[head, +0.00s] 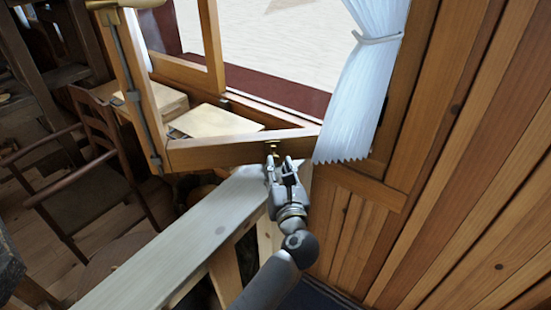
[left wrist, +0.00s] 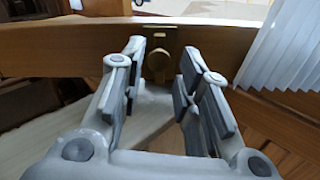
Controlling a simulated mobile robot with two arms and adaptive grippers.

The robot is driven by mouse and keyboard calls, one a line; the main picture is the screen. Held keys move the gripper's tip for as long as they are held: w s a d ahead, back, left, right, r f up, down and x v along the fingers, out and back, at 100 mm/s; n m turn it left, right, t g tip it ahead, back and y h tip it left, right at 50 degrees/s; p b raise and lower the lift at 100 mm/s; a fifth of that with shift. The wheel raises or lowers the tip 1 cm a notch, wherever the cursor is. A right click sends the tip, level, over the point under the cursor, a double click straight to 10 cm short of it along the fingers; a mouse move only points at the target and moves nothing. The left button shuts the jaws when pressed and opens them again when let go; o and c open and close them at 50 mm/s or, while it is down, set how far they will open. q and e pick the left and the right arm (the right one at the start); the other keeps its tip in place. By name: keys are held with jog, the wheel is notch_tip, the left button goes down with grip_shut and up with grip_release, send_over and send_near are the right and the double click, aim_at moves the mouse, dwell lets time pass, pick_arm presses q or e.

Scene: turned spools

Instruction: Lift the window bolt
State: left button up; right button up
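A small brass window bolt (head: 272,148) sits on the lower rail of the open wooden window sash (head: 235,150) in the head view. It also shows in the left wrist view (left wrist: 158,66), straight ahead between the fingers. My left gripper (head: 281,167) is open and empty, just in front of the bolt and partly covering its lower part in the head view. In the left wrist view its two fingers (left wrist: 163,58) stand apart on either side of the bolt, with no visible contact. My right gripper is not in view.
A pale plank ledge (head: 190,245) runs below the sash. A white curtain (head: 358,85) hangs close to the right of the gripper. A wood-panelled wall (head: 440,200) fills the right side. A wooden chair (head: 95,170) stands at the left.

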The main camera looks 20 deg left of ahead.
pick_arm(q)
jog(key=v, duration=0.6)
dwell(0.3)
jog(key=s+d+f+m+t+h, duration=0.1)
jog(key=d+f+m+h, duration=0.15)
jog(key=f+m, duration=0.8)
jog(key=d+f+m+h, duration=0.1)
jog(key=f+m+h, duration=0.3)
jog(key=f+m, duration=0.6)
jog(key=s+f+m+g+h, duration=0.2)
jog(key=s+f+m, duration=0.25)
jog(key=f, duration=0.45)
jog(key=s+f+m+g+h, duration=0.2)
jog(key=s+f+m, duration=0.25)
jog(key=f, duration=0.45)
jog(key=s+a+f+m+g, duration=0.3)
jog(key=s+f+m+g, duration=0.1)
jog(key=s+f, duration=0.5)
jog(key=s+a+f+m+g, duration=0.35)
jog(key=s+f, duration=0.35)
jog(key=s, duration=0.3)
jog(key=s+a+f+m+g+y, duration=0.1)
jog(key=s+a+f+m+g, duration=0.1)
jog(key=s, duration=0.7)
jog(key=s+a+f+m+g+y, duration=0.1)
jog(key=s+a+f, duration=0.3)
jog(key=s, duration=0.5)
jog(key=shift+a+m+g+y, duration=0.35)
jog(key=shift+a+m+g, duration=0.5)
jog(key=shift+a, duration=0.1)
